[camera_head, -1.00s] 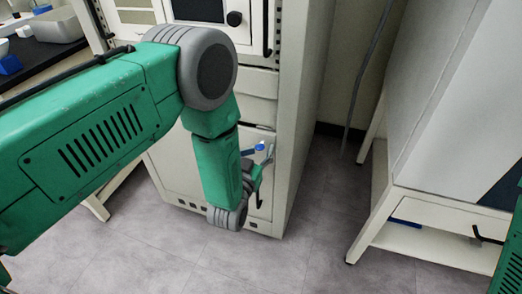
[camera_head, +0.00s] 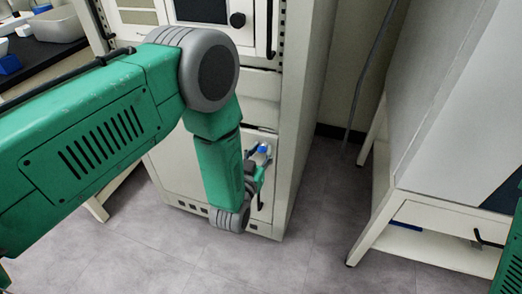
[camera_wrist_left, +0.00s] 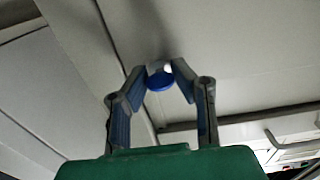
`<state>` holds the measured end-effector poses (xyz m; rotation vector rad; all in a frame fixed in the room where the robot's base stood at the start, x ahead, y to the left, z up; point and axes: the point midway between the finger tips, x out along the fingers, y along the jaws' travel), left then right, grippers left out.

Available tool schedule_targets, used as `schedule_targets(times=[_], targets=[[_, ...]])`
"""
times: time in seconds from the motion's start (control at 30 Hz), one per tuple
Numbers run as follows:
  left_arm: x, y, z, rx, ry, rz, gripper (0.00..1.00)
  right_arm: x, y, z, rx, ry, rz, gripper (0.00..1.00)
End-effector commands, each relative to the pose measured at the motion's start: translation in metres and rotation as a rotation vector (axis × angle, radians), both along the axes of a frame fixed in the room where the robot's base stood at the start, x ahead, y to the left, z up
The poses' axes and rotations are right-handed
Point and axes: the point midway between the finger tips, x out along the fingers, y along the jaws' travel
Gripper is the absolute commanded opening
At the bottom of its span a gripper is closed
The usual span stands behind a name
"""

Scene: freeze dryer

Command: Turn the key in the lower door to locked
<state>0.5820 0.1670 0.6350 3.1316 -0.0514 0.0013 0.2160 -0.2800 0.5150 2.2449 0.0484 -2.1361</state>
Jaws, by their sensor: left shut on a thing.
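The key with a blue head (camera_head: 264,149) stands out from the front of the lower door (camera_head: 178,172) of the cabinet, near the door's right side. My left gripper (camera_head: 262,154) is at the key, with its fingers on either side of it. In the left wrist view, the blue key head (camera_wrist_left: 160,82) sits between the two fingertips of my left gripper (camera_wrist_left: 159,73), which are shut on it. The key's shaft and lock are mostly hidden, so its angle is hard to tell. My right gripper is out of view.
My left forearm covers part of the lower door. A white bench (camera_head: 400,212) stands at the right, with clear floor (camera_head: 310,215) between.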

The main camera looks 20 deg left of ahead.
Motion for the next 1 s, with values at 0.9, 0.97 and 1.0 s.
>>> schedule_targets(times=[0.9, 0.97, 1.0], targets=[[-0.001, 0.000, -0.002, -0.717, 0.030, 0.000, 0.00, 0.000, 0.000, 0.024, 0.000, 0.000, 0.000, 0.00], [-0.001, 0.000, -0.002, -0.774, 0.031, -0.001, 0.00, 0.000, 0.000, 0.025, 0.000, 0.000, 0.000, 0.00], [-0.001, 0.001, -0.002, -0.812, 0.033, 0.000, 0.00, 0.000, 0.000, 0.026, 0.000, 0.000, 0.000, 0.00]])
